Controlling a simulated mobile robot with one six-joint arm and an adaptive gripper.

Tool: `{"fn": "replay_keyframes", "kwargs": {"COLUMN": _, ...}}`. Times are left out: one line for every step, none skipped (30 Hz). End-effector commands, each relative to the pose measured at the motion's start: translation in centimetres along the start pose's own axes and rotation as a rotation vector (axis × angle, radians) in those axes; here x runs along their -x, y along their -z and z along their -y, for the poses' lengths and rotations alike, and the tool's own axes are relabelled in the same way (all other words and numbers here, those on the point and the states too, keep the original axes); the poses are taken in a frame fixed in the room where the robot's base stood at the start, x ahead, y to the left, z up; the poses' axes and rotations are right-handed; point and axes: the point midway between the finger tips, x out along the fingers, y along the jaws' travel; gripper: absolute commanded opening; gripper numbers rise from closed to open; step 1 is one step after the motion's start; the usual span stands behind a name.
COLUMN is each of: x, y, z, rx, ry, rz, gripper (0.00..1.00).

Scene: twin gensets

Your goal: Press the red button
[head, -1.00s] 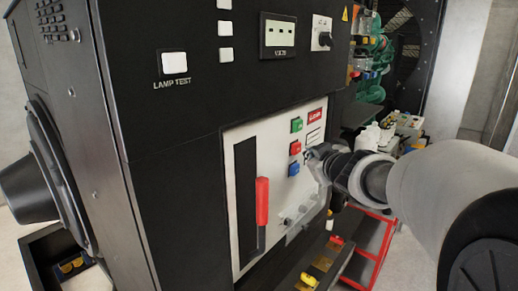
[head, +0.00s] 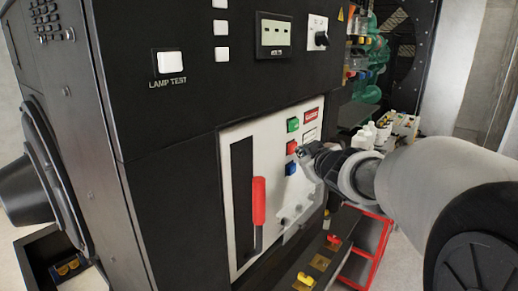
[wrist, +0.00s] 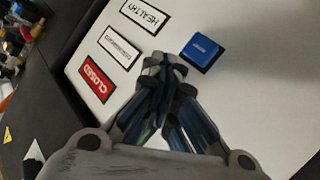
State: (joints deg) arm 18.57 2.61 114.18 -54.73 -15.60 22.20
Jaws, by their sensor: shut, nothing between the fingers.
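The red button (head: 292,147) is on the white breaker panel (head: 268,150), between the green button (head: 292,125) above and the blue button (head: 291,169) below. My gripper (head: 303,152) is shut and empty, its tips just right of the red button in the head view. I cannot tell whether they touch it. In the wrist view the shut fingertips (wrist: 163,68) lie over the panel, left of and below the blue button (wrist: 201,52). The red button is hidden behind the fingers there. A sliver of green shows between the fingers.
A red-handled lever (head: 259,200) stands on the panel's lower left. Labels reading CLOSED (wrist: 96,79) and HEALTHY (wrist: 145,15) are beside the buttons. A red cart (head: 372,245) and a bench with bottles (head: 375,133) are beyond my arm at the right.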

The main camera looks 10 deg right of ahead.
Motion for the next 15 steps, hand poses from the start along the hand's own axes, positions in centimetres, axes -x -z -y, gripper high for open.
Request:
{"fn": "replay_keyframes", "kwargs": {"x": -0.06, "y": 0.06, "z": 0.05, "rx": 0.000, "ry": 0.000, "rz": -0.001, "gripper": 0.00}}
{"fn": "replay_keyframes", "kwargs": {"x": -0.09, "y": 0.08, "z": 0.07, "rx": 0.000, "ry": 0.000, "rz": -0.001, "gripper": 0.00}}
{"fn": "replay_keyframes", "kwargs": {"x": -0.12, "y": 0.11, "z": 0.10, "rx": 0.000, "ry": 0.000, "rz": -0.001, "gripper": 0.00}}
{"fn": "replay_keyframes", "kwargs": {"x": -0.15, "y": 0.13, "z": 0.12, "rx": 0.000, "ry": 0.001, "rz": -0.001, "gripper": 0.00}}
{"fn": "replay_keyframes", "kwargs": {"x": -0.17, "y": 0.16, "z": 0.13, "rx": 0.001, "ry": 0.001, "rz": -0.001, "gripper": 0.00}}
{"fn": "replay_keyframes", "kwargs": {"x": -0.21, "y": 0.19, "z": 0.16, "rx": 0.001, "ry": 0.001, "rz": -0.002, "gripper": 0.00}}
{"fn": "replay_keyframes", "kwargs": {"x": -0.23, "y": 0.22, "z": 0.18, "rx": 0.001, "ry": 0.001, "rz": -0.002, "gripper": 0.00}}
{"fn": "replay_keyframes", "kwargs": {"x": -0.26, "y": 0.24, "z": 0.21, "rx": 0.001, "ry": 0.001, "rz": -0.002, "gripper": 0.00}}
{"fn": "replay_keyframes", "kwargs": {"x": -0.30, "y": 0.27, "z": 0.24, "rx": 0.001, "ry": 0.001, "rz": -0.002, "gripper": 0.00}}
{"fn": "replay_keyframes", "kwargs": {"x": -0.32, "y": 0.30, "z": 0.26, "rx": 0.001, "ry": 0.001, "rz": -0.002, "gripper": 0.00}}
{"fn": "replay_keyframes", "kwargs": {"x": -0.35, "y": 0.32, "z": 0.28, "rx": 0.001, "ry": 0.001, "rz": -0.002, "gripper": 0.00}}
{"fn": "replay_keyframes", "kwargs": {"x": -0.38, "y": 0.35, "z": 0.32, "rx": 0.001, "ry": 0.001, "rz": -0.002, "gripper": 0.00}}
{"fn": "replay_keyframes", "kwargs": {"x": -0.41, "y": 0.38, "z": 0.34, "rx": 0.001, "ry": 0.001, "rz": -0.003, "gripper": 0.00}}
{"fn": "replay_keyframes", "kwargs": {"x": -0.43, "y": 0.40, "z": 0.36, "rx": 0.001, "ry": 0.002, "rz": -0.003, "gripper": 0.00}}
{"fn": "replay_keyframes", "kwargs": {"x": -0.47, "y": 0.43, "z": 0.40, "rx": 0.001, "ry": 0.002, "rz": -0.003, "gripper": 0.00}}
